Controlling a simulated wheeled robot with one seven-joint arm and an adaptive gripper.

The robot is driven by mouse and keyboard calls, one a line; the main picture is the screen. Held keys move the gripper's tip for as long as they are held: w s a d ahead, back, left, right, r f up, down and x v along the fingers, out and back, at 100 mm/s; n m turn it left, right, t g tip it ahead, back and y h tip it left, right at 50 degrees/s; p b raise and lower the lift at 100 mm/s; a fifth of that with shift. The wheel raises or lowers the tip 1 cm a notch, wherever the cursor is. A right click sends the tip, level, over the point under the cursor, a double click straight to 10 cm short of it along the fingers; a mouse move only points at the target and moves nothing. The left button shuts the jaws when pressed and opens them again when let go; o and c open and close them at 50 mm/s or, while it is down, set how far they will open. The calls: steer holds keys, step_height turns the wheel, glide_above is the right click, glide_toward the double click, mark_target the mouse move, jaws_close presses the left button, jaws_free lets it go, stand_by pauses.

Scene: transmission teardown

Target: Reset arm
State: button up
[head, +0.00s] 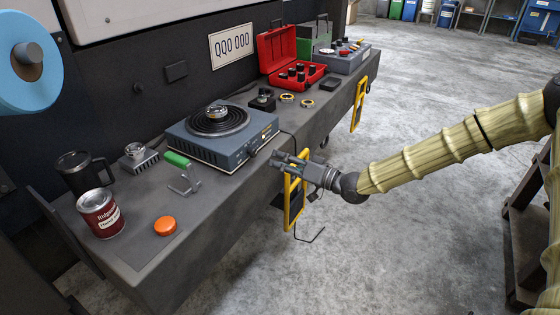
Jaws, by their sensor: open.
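My gripper (283,160) is at the front edge of the dark workbench (235,190), to the right of the blue hot plate. It points left toward the bench and looks empty, with its fingers apart. My arm, in a pale ribbed sleeve, reaches in from the right side of the picture. The exact height of the gripper over the bench edge is hard to tell.
A blue hot plate (222,138) with a metal part on its coil stands mid-bench. A red open toolbox (284,58) stands farther back. A can (100,214), black mug (84,173) and orange cap (165,226) are near. Yellow handles (294,205) hang at the front.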

steer(key=s+a+f+m+g+h, duration=0.1)
steer(key=s+f+g+h, duration=0.15)
steer(key=s+f, duration=0.75)
steer(key=s+a+f+m+g+h, duration=0.1)
steer(key=s+f+m+h, duration=0.15)
steer(key=s+f, duration=0.7)
steer(key=s+d+f+g+h, duration=0.2)
steer(key=s+d+f+h, duration=0.15)
steer(key=s+f, duration=0.4)
steer(key=s+d+f+g+h, duration=0.2)
steer(key=s+d+f, duration=0.3)
steer(key=s+f, duration=0.25)
steer(key=s+d+f+g+h, duration=0.35)
steer(key=s+d, duration=0.45)
steer(key=s, duration=0.4)
step_height(320, 180, up, 25)
steer(key=p, duration=2.4)
steer(key=shift+s+d+r+h, duration=0.15)
steer(key=shift+s+d+h, duration=0.15)
steer(key=shift+d, duration=0.05)
